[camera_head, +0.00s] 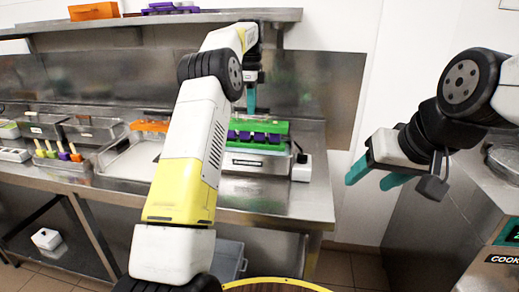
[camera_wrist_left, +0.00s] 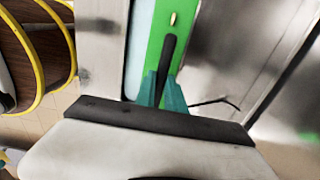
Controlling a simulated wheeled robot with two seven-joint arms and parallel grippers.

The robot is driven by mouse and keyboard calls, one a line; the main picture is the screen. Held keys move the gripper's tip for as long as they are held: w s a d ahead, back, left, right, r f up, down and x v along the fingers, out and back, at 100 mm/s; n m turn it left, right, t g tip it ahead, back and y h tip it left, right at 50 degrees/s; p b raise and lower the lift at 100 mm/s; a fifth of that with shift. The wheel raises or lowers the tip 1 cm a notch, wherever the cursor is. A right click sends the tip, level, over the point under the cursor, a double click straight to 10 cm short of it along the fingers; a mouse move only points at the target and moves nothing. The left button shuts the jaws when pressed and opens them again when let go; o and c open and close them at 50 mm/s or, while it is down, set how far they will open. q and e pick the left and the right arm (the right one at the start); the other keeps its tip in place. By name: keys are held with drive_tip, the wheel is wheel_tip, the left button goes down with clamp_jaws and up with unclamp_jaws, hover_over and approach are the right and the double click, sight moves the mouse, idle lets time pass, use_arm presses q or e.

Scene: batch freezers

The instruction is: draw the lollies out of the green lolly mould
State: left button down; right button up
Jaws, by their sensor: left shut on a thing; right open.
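The green mould (camera_head: 272,127) sits on a steel unit on the counter, right of centre in the head view. Several purple blocks (camera_head: 254,136) show along its front. In the left wrist view the mould is a long green strip (camera_wrist_left: 155,38) with one short yellowish stick (camera_wrist_left: 173,18) standing in it. My left gripper (camera_head: 251,100) is over the mould, pointing down. Its teal fingers (camera_wrist_left: 163,92) are shut on a dark elongated thing (camera_wrist_left: 168,52); whether this is a lolly I cannot tell. My right gripper (camera_head: 374,174) is open and empty, off the counter to the right.
An orange mould (camera_head: 150,126) lies left of my left arm, above a bare steel tray (camera_head: 130,160). A rack with several coloured handles (camera_head: 58,154) stands further left. A small white box (camera_head: 301,169) is right of the green mould. A shelf (camera_head: 150,18) runs overhead.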

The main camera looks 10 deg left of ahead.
use_arm(q)
drive_tip(key=shift+r, duration=1.65)
